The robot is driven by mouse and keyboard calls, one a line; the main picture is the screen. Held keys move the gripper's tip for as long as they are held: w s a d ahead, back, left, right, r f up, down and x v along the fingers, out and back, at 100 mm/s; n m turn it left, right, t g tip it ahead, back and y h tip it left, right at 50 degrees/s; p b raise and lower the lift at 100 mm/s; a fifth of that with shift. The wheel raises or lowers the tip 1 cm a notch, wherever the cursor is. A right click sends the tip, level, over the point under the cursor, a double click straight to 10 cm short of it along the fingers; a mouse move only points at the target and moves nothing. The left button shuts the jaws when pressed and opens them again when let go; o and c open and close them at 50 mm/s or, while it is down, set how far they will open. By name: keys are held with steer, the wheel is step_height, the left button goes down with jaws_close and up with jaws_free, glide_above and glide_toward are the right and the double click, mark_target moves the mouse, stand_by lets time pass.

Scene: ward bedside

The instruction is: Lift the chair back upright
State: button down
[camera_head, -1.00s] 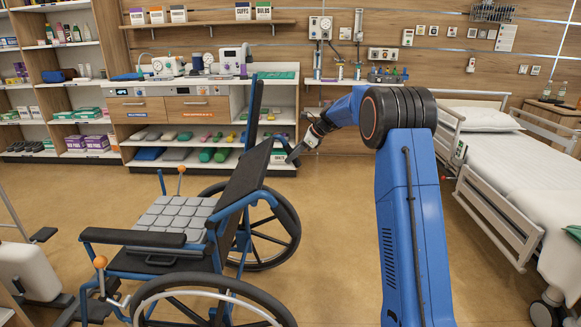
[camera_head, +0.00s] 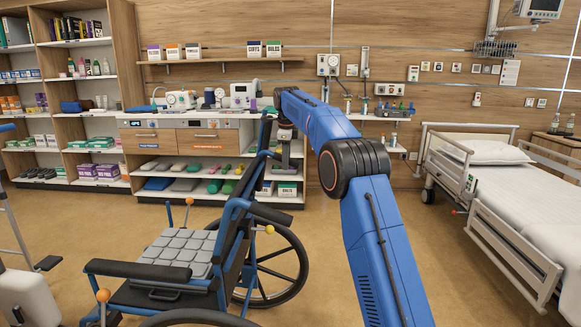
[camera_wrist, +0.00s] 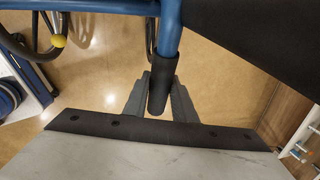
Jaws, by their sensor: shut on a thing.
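The wheelchair has a blue frame and a grey padded seat (camera_head: 178,252) and stands at the lower left of the head view. Its dark backrest (camera_head: 238,235) rises from the rear of the seat and leans back a little toward my arm. My gripper (camera_head: 280,152) is at the top of the backrest, pointing down. In the wrist view my gripper (camera_wrist: 158,98) is shut on the black push handle (camera_wrist: 163,80), with one grey finger on each side of it. The blue tube (camera_wrist: 170,28) runs from the handle to the frame. The fingertips are small and partly hidden in the head view.
A bed (camera_head: 505,185) with white rails stands at the right. A supply counter (camera_head: 190,140) with stocked shelves stands behind the chair. The chair's large wheel (camera_head: 280,270) is beside my arm. Open floor (camera_head: 440,290) lies between my arm and the bed.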

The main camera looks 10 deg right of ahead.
steer(key=shift+w+a+r, duration=0.1)
steer(key=shift+a+r, duration=0.2)
steer(key=shift+a, duration=0.05)
stand_by(0.3)
steer(key=c, duration=1.5)
jaws_free()
steer(key=shift+f, duration=0.1)
